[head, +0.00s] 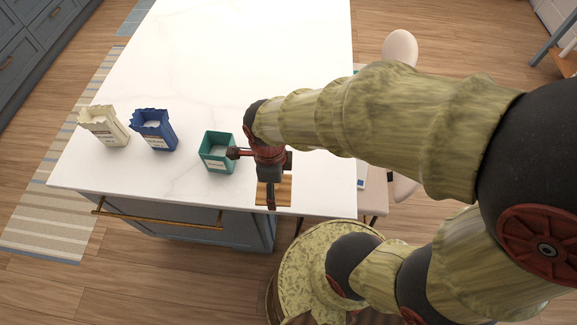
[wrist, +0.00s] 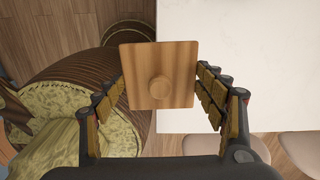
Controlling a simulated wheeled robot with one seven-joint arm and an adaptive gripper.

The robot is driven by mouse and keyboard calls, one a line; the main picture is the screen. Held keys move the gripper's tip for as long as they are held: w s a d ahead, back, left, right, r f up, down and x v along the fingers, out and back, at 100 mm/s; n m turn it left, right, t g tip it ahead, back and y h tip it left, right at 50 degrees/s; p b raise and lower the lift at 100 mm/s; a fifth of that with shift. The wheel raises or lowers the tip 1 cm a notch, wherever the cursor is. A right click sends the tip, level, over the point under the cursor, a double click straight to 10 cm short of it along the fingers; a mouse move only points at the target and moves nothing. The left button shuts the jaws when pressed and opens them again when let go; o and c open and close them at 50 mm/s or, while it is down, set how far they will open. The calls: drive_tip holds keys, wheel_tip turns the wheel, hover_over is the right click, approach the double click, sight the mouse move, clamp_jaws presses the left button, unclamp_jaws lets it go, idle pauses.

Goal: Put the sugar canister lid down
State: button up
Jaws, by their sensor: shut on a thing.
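The lid (head: 284,192) is a square wooden plate, and the wrist view shows it (wrist: 158,62) with a round knob in its middle. My gripper (wrist: 160,88) is shut on it, with a padded finger on each side. In the head view my gripper (head: 270,192) is at the front edge of the white counter, right of a teal open canister (head: 217,152). This canister has pale contents; its label is too small to read. Part of the lid is hidden by my gripper. I cannot tell the height of the lid over the counter.
A blue open bag (head: 154,131) and a cream open bag (head: 104,127) stand left of the teal canister on the counter (head: 240,60). The counter behind them is bare. Pale chairs (head: 400,48) stand along its right side. A drawer with a brass handle (head: 155,217) is below.

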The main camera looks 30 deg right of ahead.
drive_tip(key=shift+s+d+f, duration=0.1)
drive_tip(key=shift+s+d, duration=0.05)
drive_tip(key=shift+d, duration=0.1)
drive_tip(key=shift+w+f+m, duration=0.15)
drive_tip(key=shift+w+m, duration=0.1)
drive_tip(key=shift+m, duration=0.05)
drive_tip(key=w+d+f+b, duration=0.1)
drive_tip(key=w+f, duration=0.2)
drive_tip(key=w, duration=0.1)
drive_tip(key=w+d+f+b, duration=0.1)
drive_tip(key=w+f, duration=0.2)
drive_tip(key=w, duration=0.1)
drive_tip(key=w+d+f, duration=0.1)
drive_tip(key=w+f, duration=0.2)
drive_tip(key=w, duration=0.1)
drive_tip(key=shift+w+d+b, duration=0.2)
drive_tip(key=shift+b, duration=0.2)
drive_tip(key=shift+w+d+f, duration=0.1)
drive_tip(key=shift+w+f, duration=0.15)
drive_tip(key=shift+f, duration=0.25)
drive_tip(key=shift+f+b, duration=0.5)
drive_tip(key=shift+f, duration=0.85)
